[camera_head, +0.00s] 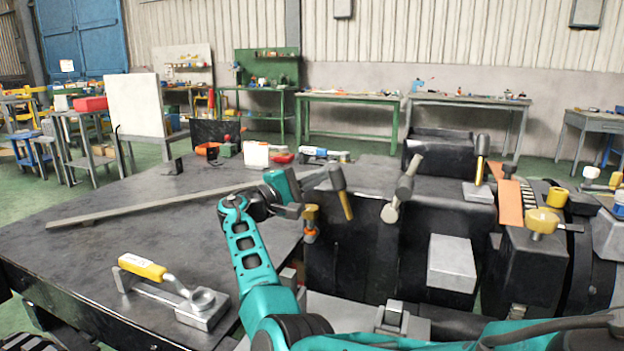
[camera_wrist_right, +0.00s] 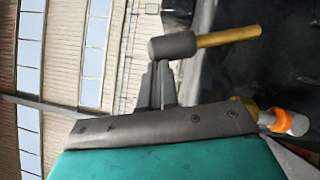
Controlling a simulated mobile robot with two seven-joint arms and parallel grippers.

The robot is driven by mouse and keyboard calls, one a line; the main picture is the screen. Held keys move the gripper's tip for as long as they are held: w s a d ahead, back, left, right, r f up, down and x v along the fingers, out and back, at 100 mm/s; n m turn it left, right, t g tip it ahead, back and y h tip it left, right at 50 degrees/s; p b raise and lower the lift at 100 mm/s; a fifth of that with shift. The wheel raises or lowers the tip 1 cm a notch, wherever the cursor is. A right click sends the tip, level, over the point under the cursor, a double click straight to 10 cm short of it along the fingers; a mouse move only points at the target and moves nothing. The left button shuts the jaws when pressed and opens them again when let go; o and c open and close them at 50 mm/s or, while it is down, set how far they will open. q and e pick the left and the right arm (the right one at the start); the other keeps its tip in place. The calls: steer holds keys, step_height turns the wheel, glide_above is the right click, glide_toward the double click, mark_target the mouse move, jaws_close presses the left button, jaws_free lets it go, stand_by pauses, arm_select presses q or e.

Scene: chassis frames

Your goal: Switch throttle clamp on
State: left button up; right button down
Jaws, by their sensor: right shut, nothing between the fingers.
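The most clamp-like thing is a metal device with a yellow handle (camera_head: 142,267), a metal arm and a ring over a grey block, on the dark table (camera_head: 90,210) at the lower left of the head view. The handle lies low, nearly level; I cannot tell its switch state. My right gripper (camera_head: 320,174) is shut and empty, well right of and behind the clamp, close to a dark-headed hammer (camera_head: 338,178). In the right wrist view, its closed fingers (camera_wrist_right: 160,84) are just below the hammer's head (camera_wrist_right: 173,46). Contact is unclear. My left gripper is out of view.
A long metal bar (camera_head: 140,207) lies across the table behind the clamp. More hammers (camera_head: 398,195) and an orange-and-yellow tool (camera_head: 311,222) stand along the dark rack at right. A grey block (camera_head: 452,262) is farther right. The table between bar and clamp is clear.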

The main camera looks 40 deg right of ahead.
steer(key=shift+s+d+r+m+y+p, duration=0.45)
steer(key=shift+s+r+m+y+p, duration=0.25)
steer(key=shift+s+m, duration=0.2)
steer(key=s+d+r+m+y+p, duration=0.1)
steer(key=s+d+m+y+p, duration=0.2)
steer(key=s+m+p, duration=0.1)
steer(key=shift+s+m+t+p, duration=0.4)
steer(key=shift+s+m, duration=0.2)
steer(key=shift+s, duration=0.45)
steer(key=shift+s+d, duration=0.1)
steer(key=v, duration=1.3)
steer(key=shift+r+p, duration=0.3)
